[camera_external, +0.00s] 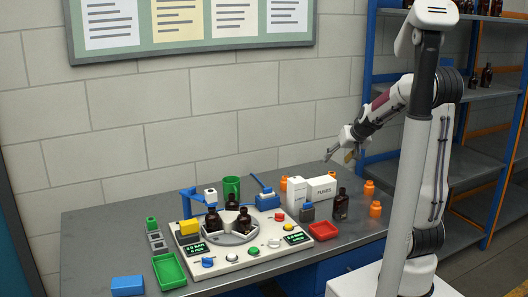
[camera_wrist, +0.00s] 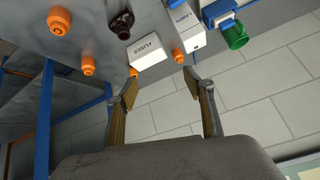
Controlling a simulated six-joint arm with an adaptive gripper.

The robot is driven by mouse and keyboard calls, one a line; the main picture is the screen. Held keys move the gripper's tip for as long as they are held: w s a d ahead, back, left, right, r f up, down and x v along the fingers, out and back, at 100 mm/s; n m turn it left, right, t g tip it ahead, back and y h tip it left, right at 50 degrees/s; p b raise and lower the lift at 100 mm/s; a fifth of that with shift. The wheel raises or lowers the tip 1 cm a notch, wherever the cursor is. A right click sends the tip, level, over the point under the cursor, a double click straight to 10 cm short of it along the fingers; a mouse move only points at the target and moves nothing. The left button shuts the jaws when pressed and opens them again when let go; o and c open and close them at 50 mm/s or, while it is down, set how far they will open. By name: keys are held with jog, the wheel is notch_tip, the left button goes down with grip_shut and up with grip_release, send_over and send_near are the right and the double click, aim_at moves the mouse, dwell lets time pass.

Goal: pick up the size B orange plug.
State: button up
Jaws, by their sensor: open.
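Several orange plugs stand on the right part of the grey table. In the external view one is at the front right (camera_external: 375,210), one behind it (camera_external: 369,188), one behind the FUSES box (camera_external: 333,175) and one left of the white boxes (camera_external: 283,184). The wrist view shows them at its top: a large one (camera_wrist: 60,20), a second (camera_wrist: 88,66), a third (camera_wrist: 132,71) and a fourth (camera_wrist: 178,56). I cannot read which is size B. My gripper (camera_external: 337,154) is open and empty, above the table's back right; its fingers also show in the wrist view (camera_wrist: 160,80).
The white FUSES box (camera_external: 322,189), another white box (camera_external: 296,195) and an amber bottle (camera_external: 341,206) stand among the plugs. A red tray (camera_external: 325,230) and a control panel with bottles (camera_external: 236,258) lie further left. Blue shelving (camera_external: 375,70) stands to the right.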

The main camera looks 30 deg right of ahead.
jog(key=w+d+f+m+h, duration=0.2)
jog(key=w+d+f, duration=0.6)
jog(key=d, duration=0.3)
jog(key=m+g+h, duration=0.1)
jog(key=m+h, duration=0.2)
jog(key=h, duration=0.1)
send_near(370, 185)
jog(key=x, duration=0.4)
jog(key=shift+w+a, duration=0.1)
jog(key=shift+w, duration=0.4)
jog(key=shift+w+f, duration=0.1)
jog(key=shift+x, duration=1.15)
jog(key=shift+f, duration=0.1)
jog(key=shift+w+d+f, duration=0.25)
jog(key=shift+d+f, duration=0.25)
jog(key=shift+f, duration=0.1)
jog(key=shift+w+d+f, duration=0.25)
jog(key=shift+d+f, duration=0.25)
jog(key=shift+f, duration=0.05)
jog(key=shift+x, duration=1)
